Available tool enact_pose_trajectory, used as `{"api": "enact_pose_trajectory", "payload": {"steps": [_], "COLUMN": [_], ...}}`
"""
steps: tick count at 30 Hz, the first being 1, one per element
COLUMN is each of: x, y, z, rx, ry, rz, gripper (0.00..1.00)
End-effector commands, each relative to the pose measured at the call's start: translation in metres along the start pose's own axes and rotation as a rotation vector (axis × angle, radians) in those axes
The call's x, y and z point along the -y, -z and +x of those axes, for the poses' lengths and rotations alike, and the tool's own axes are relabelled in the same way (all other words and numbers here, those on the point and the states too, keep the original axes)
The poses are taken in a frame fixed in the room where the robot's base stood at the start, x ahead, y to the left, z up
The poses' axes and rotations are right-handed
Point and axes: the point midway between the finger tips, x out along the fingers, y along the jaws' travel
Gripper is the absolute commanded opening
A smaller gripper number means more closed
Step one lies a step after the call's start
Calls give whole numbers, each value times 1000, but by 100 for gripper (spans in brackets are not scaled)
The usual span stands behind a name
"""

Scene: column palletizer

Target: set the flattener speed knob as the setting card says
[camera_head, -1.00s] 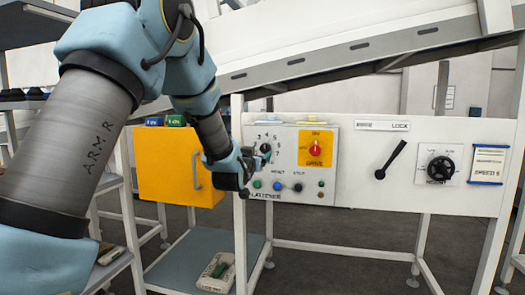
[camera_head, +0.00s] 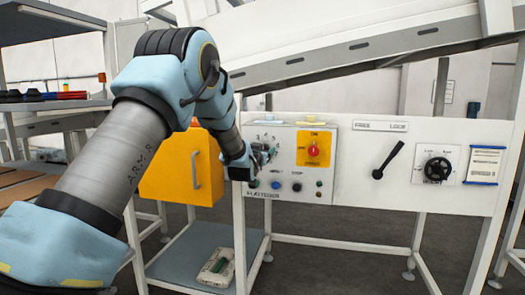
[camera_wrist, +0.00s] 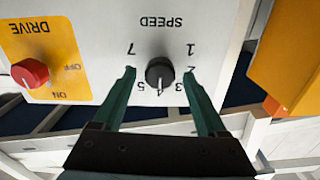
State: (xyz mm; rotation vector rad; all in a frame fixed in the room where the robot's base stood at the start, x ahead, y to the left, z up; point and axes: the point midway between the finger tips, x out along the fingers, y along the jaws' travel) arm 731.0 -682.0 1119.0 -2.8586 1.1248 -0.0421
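The flattener speed knob (camera_wrist: 159,73) is small and black on the white panel. In the wrist view the panel is upside down and the knob sits between my gripper's fingertips (camera_wrist: 159,72). My gripper is open, with a gap on both sides of the knob. A pale mark shows on the knob's lower edge, near the 4; the 6 is hidden behind a finger. In the head view my gripper (camera_head: 262,158) covers most of the dial. The setting card (camera_head: 486,163), framed in blue, hangs at the panel's right end; its text is too small to read now.
The red drive knob (camera_wrist: 30,73) on its yellow plate (camera_head: 315,137) is close beside the speed dial. Several buttons (camera_head: 276,185) sit below. An orange cabinet (camera_head: 172,178) is left of the panel. A black lever (camera_head: 388,160) and another dial (camera_head: 438,168) are farther right.

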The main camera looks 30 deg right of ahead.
Motion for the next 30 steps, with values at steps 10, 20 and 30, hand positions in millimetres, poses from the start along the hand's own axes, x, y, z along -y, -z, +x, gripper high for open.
{"api": "enact_pose_trajectory", "payload": {"steps": [10,20,30], "x": [0,0,-1], "y": [0,0,-2], "z": [0,0,0], "rx": [0,0,0], "ry": [0,0,0], "rz": [0,0,33], "gripper": [35,0,0]}}
